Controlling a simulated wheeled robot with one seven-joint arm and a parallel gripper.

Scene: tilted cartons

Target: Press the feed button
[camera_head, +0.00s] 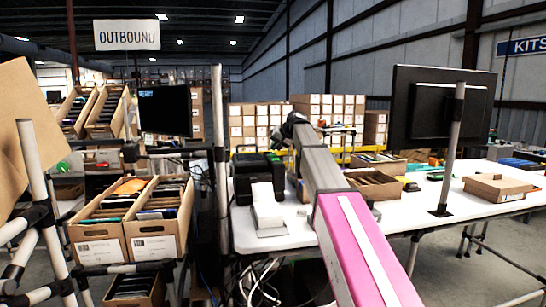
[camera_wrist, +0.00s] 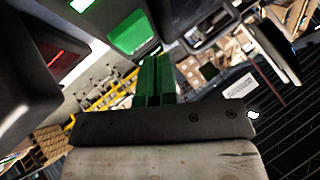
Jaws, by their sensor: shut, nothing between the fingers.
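A black label printer (camera_head: 258,172) stands on the white table, left of my arm in the head view. In the wrist view, a dark casing (camera_wrist: 25,60) fills the left side, with a red lit strip (camera_wrist: 58,58). A bright green panel (camera_wrist: 130,32) is near the top; I cannot tell whether it is the feed button. My gripper (camera_wrist: 155,62) shows as green fingers, closed together and empty, pointing up just below the green panel. I cannot tell whether they touch it. In the head view the fingertips cannot be made out.
A white device (camera_head: 267,212) stands in front of the printer. Tilted cartons (camera_head: 100,240) stand at the left beside a metal post (camera_head: 219,150).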

